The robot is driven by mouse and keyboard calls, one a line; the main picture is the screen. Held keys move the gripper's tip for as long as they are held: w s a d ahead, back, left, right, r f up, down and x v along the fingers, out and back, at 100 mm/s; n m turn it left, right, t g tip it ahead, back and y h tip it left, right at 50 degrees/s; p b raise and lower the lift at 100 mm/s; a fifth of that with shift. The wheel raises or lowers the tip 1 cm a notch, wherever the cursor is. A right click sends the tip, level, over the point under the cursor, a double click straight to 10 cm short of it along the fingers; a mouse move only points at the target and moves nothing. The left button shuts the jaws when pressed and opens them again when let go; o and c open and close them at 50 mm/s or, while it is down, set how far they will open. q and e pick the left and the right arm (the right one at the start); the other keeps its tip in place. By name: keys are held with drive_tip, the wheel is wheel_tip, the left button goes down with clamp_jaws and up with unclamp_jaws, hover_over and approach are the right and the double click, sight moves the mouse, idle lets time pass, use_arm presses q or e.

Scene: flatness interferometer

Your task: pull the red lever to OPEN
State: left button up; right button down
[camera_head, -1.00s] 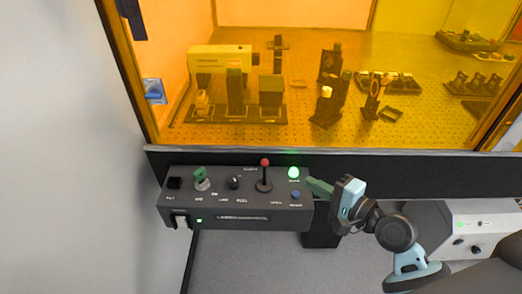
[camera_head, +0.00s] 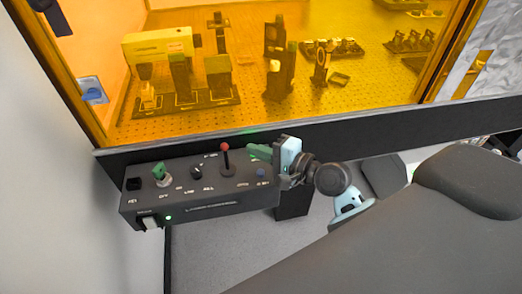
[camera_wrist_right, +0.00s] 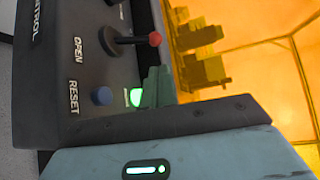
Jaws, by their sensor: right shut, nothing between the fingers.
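The red-knobbed lever (camera_head: 225,148) stands up from the dark control box (camera_head: 200,204) in the head view. My right gripper (camera_head: 254,152) has green fingers, is shut and empty, and is just right of the lever. A small gap separates its tips from the knob. In the right wrist view the fingers (camera_wrist_right: 155,88) point toward the lever. My left gripper is not in view.
A green key-like switch (camera_head: 160,172), a black knob (camera_head: 196,172) and a blue RESET button (camera_head: 261,173) share the box. A lit green lamp (camera_wrist_right: 136,97) is near my fingers. An amber window (camera_head: 330,95) and dark sill rise behind the box.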

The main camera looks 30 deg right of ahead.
sight(226, 157)
drive_tip(key=x, duration=0.6)
drive_tip(key=shift+w+a+f, duration=0.1)
drive_tip(key=shift+w+a, duration=0.05)
drive_tip(key=shift+w, duration=0.25)
